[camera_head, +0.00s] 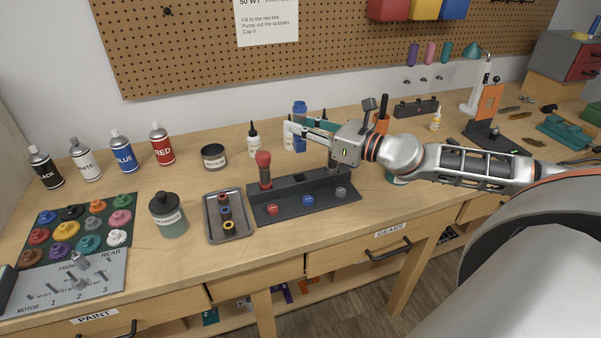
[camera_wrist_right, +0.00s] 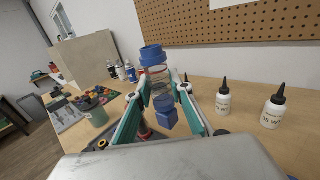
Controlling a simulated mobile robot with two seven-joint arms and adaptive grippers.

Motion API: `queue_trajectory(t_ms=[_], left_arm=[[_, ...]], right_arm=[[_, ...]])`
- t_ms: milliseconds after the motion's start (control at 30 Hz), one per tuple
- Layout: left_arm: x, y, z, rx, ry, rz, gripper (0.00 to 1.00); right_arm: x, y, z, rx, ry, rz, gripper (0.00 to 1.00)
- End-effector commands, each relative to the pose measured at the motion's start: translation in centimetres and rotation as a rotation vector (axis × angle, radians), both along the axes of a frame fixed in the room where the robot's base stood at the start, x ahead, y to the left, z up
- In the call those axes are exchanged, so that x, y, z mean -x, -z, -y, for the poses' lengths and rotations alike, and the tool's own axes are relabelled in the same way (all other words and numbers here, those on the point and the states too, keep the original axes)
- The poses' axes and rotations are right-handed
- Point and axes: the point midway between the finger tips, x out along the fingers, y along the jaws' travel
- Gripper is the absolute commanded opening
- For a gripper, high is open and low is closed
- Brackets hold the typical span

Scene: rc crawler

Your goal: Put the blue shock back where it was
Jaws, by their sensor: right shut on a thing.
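The blue shock (camera_head: 300,108) is between the fingers of my right gripper (camera_head: 296,129), held upright above the back of the dark shock stand (camera_head: 290,208). In the right wrist view its blue cap (camera_wrist_right: 152,55) sticks up above the fingers and a blue lower part (camera_wrist_right: 165,109) shows between them. My right gripper is shut on it. The red shock (camera_head: 264,168) stands in the left end of the stand. The stand's front carries red, blue and grey round marks; the middle blue one (camera_head: 308,200) has no shock above it. My left gripper is out of view.
Small white oil bottles (camera_head: 253,140) stand behind the stand. A grey tray with coloured rings (camera_head: 209,229) lies to its left, near a jar (camera_head: 168,216). Spray cans (camera_head: 122,152) line the back left. The bench in front of the stand is clear.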

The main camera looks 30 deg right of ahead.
Motion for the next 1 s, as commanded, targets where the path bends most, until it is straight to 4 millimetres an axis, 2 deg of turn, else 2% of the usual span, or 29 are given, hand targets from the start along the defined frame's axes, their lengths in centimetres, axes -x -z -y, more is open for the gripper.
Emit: queue_trajectory(t_ms=[33,100,300,567,800,1000], left_arm=[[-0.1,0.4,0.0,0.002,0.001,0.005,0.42],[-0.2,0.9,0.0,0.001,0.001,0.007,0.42],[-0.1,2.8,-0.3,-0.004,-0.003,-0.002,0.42],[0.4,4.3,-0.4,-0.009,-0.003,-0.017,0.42],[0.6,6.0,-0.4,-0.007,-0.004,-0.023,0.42],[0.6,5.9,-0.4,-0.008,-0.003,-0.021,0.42]], right_arm=[[0.0,1.8,0.0,-0.006,0.002,-0.004,0.0],[0.0,3.5,0.0,-0.006,0.002,-0.003,0.0],[0.0,7.5,0.0,-0.005,0.003,-0.002,0.0],[0.0,9.0,0.0,0.0,0.001,0.001,0.0],[0.0,12.3,0.0,-0.003,0.002,-0.001,0.0],[0.0,12.3,0.0,0.0,0.0,0.001,0.0]])
